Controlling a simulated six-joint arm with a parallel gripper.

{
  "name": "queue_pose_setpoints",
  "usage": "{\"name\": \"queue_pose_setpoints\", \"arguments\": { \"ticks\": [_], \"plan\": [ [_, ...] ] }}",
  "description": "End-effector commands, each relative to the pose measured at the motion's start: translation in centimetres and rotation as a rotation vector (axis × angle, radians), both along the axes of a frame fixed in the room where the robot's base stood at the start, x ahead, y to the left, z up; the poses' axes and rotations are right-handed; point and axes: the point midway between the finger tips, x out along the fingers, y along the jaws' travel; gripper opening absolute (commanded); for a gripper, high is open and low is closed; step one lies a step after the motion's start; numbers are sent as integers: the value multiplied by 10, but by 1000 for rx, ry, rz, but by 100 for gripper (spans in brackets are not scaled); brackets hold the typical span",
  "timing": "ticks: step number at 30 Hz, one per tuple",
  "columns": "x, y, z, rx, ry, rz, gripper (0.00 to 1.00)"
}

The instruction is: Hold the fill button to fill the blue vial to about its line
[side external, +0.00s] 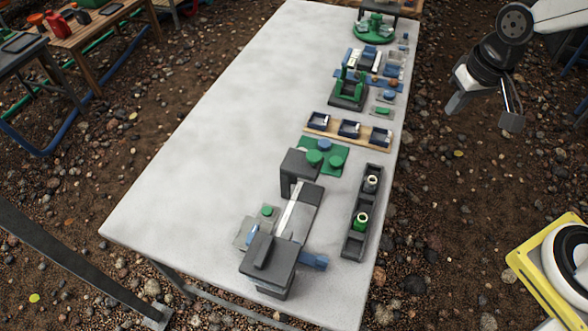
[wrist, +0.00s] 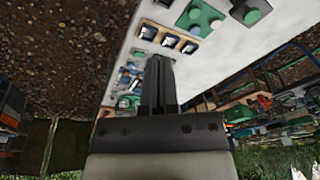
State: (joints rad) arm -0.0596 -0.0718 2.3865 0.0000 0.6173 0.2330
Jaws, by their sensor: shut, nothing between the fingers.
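My gripper (side external: 484,108) hangs in the air off the right side of the table (side external: 200,120), away from all stations. In the wrist view its fingers (wrist: 160,65) are together and hold nothing. I cannot pick out a blue vial for sure. A dark rack (side external: 354,236) near the front right holds a grey-looking vial (side external: 371,183) and a green vial (side external: 361,222). Left of it is a dark station (side external: 268,260) with a small green button (side external: 267,211) on a grey plate beside it. I cannot tell which button is the fill button.
A green board (side external: 338,167) carries round green and blue knobs. A wooden strip (side external: 335,123) holds dark blue trays. A green-posted stand (side external: 348,92) and a green round base (side external: 372,38) stand farther back. The table's left half is bare. Pebbly ground surrounds it.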

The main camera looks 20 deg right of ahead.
Motion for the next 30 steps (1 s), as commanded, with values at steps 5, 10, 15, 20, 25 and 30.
{"name": "queue_pose_setpoints", "arguments": {
  "ticks": [5,10,15,20,25,30],
  "plan": [
    [21,16,5,29,16,-105,0],
    [50,40,11,67,44,-265,0],
    [77,70,15,100,73,-442,0],
    [99,101,17,125,99,-609,0],
    [119,137,16,145,123,-789,0],
    [135,175,14,158,144,-968,0]
  ]
}}
